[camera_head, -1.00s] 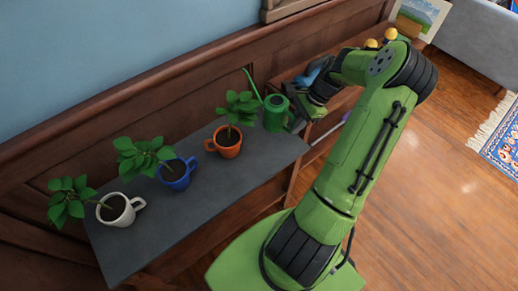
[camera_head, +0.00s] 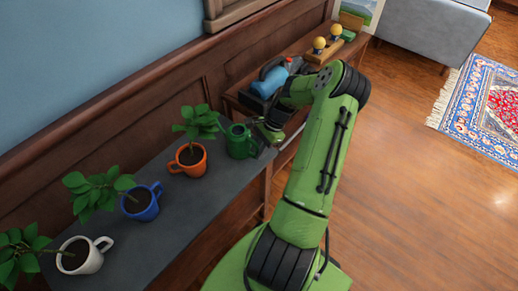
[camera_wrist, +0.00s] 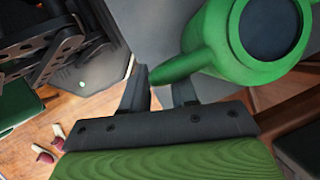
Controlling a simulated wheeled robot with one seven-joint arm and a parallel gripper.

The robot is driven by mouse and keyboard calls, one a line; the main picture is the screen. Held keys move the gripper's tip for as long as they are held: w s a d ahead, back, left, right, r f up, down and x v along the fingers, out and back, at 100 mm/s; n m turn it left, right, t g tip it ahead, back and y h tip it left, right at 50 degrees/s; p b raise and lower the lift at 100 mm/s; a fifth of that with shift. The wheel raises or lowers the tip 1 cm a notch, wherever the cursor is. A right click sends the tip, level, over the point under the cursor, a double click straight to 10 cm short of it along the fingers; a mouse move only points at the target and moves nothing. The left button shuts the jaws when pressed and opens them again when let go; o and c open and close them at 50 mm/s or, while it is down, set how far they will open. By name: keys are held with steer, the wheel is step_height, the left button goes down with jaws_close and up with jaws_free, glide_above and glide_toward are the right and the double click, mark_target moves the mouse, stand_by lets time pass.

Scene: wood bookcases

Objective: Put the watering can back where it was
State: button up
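The green watering can (camera_head: 238,142) stands upright at the right end of the dark grey shelf top, just right of the orange mug. My gripper (camera_head: 264,136) is at its right side. In the wrist view, the can (camera_wrist: 222,48) fills the top right, with its dark round opening showing. My gripper's two dark fingers (camera_wrist: 160,88) are close together there, with a green part of the can, seemingly its handle, between them. I cannot tell whether the can rests on the surface. Its spout is not clearly seen in the head view.
Potted plants in an orange mug (camera_head: 188,162), a blue mug (camera_head: 142,204) and a white mug (camera_head: 86,256) line the grey shelf top (camera_head: 200,208). Beyond the can, a wooden bookcase holds a blue object (camera_head: 268,82) and yellow-knobbed items (camera_head: 320,44). Open floor lies right.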

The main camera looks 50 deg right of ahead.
steer(key=shift+o, duration=1.2)
steer(key=p+v, duration=0.4)
steer(key=v, duration=0.8)
steer(key=w+a+r+n+g+h, duration=0.2)
steer(key=w+a+r+n+h, duration=0.1)
steer(key=a+r+n, duration=0.45)
steer(key=s+a+r+n+t+h, duration=0.1)
steer(key=s+a+r+n+h, duration=0.2)
steer(key=a+r, duration=0.55)
steer(key=s+a+r+n+t, duration=0.2)
steer(key=s+a+r+n, duration=0.3)
steer(key=a, duration=0.6)
steer(key=s+a+r+n+t+y, duration=0.1)
steer(key=s+a+n+t, duration=0.1)
steer(key=s+a+n, duration=0.3)
steer(key=shift+s+n+t, duration=0.3)
steer(key=shift+s+n, duration=0.05)
steer(key=shift+s, duration=0.15)
